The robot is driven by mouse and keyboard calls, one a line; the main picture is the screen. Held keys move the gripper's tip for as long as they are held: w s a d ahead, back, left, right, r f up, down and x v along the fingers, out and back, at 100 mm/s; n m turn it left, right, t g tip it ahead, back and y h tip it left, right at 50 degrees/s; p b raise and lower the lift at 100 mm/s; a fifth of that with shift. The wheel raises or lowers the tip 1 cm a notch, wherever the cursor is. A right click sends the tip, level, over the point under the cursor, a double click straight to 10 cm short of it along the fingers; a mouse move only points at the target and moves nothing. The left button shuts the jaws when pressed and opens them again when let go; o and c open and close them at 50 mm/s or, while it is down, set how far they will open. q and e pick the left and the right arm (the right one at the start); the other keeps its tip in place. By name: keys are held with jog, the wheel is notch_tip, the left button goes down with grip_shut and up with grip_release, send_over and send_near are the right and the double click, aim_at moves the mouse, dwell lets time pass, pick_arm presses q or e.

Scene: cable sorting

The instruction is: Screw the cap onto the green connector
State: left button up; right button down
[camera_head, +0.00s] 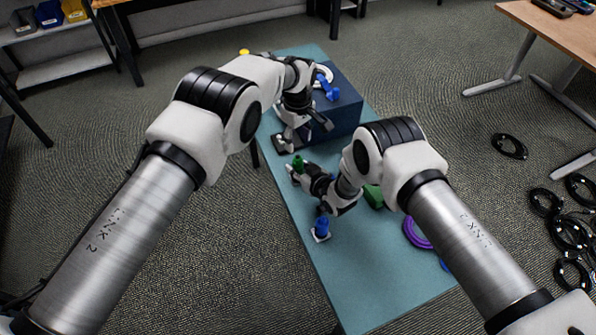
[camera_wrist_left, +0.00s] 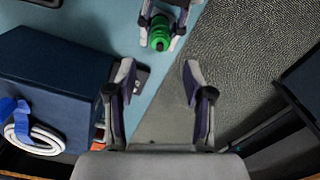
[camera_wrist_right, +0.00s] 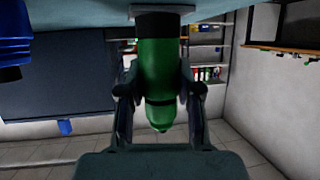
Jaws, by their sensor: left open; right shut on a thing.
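The green connector (camera_head: 298,161) stands on the teal table. In the right wrist view it shows as a green body (camera_wrist_right: 160,75) with a dark collar against a pale base. My right gripper (camera_head: 300,172) is shut on it, one finger on each side. The left wrist view shows the green connector from above (camera_wrist_left: 160,38). My left gripper (camera_wrist_left: 160,82) is open and empty, beyond the connector and beside the dark blue box. I cannot make out a separate cap for certain.
The dark blue box (camera_head: 340,112) carries a blue plug (camera_head: 326,88) and white cable. A blue connector (camera_head: 321,228) stands nearer me. A purple cable (camera_head: 414,234) and a green object (camera_head: 373,196) lie to the right. The table's near end is clear.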

aim_at(298, 156)
pick_arm(q)
jog(key=n, duration=0.5)
jog(key=shift+n, duration=0.4)
jog(key=n, duration=0.3)
jog(key=shift+r+n, duration=0.1)
jog(key=shift+n, duration=0.2)
pick_arm(e)
jog(key=shift+f, duration=0.1)
pick_arm(q)
notch_tip(298, 156, down, 8)
